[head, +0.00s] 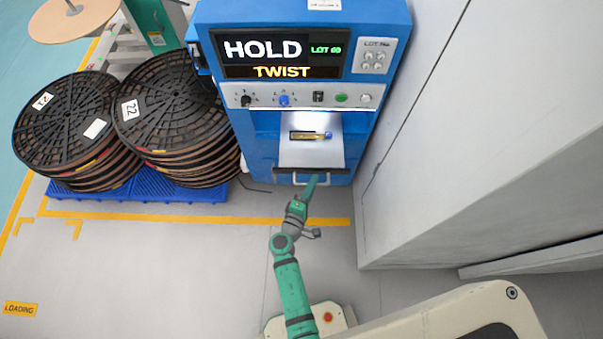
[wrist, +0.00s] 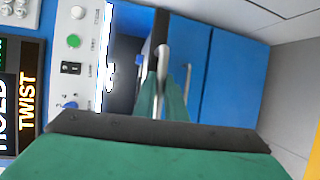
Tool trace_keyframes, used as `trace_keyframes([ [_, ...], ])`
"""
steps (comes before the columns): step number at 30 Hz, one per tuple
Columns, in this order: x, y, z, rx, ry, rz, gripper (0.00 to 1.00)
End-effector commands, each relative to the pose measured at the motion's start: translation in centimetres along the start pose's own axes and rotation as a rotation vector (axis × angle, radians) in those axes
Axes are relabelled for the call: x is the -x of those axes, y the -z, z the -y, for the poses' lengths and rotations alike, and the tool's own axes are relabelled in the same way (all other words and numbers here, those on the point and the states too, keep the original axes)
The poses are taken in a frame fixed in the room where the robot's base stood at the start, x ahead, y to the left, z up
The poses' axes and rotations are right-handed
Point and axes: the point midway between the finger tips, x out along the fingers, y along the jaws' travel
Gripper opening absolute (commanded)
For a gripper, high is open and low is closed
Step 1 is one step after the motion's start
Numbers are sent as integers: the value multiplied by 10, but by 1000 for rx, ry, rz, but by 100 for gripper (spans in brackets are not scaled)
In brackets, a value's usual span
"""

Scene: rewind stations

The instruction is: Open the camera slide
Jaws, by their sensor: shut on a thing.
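The camera slide's dark front bar (head: 283,170) runs across the blue machine below a bright lit bay. A pale U-shaped handle (head: 296,183) is fixed to this front and also shows in the wrist view (wrist: 163,52). My gripper (head: 312,180) reaches the handle from the front. In the wrist view its green fingers (wrist: 162,92) are shut on the handle, one on each side of it. The fingers hide part of the handle. The slide's front looks close to the machine's face; I cannot tell any small gap.
The blue machine (head: 226,112) has a display reading HOLD, LOT and TWIST. Several black reels (head: 68,125) are stacked on a blue pallet (head: 120,193) at left. A pale wall (head: 430,150) stands close on the right. The grey floor before the machine is clear at left.

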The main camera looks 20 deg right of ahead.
Motion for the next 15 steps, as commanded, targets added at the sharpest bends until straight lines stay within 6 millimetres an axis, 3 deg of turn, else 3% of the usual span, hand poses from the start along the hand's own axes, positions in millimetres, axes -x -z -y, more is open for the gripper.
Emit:
trace_keyframes([
  [5, 5, -11, 2, -2, 1, 15, 0],
  [15, 5, -12, 2, -4, 1, 17, 0],
])
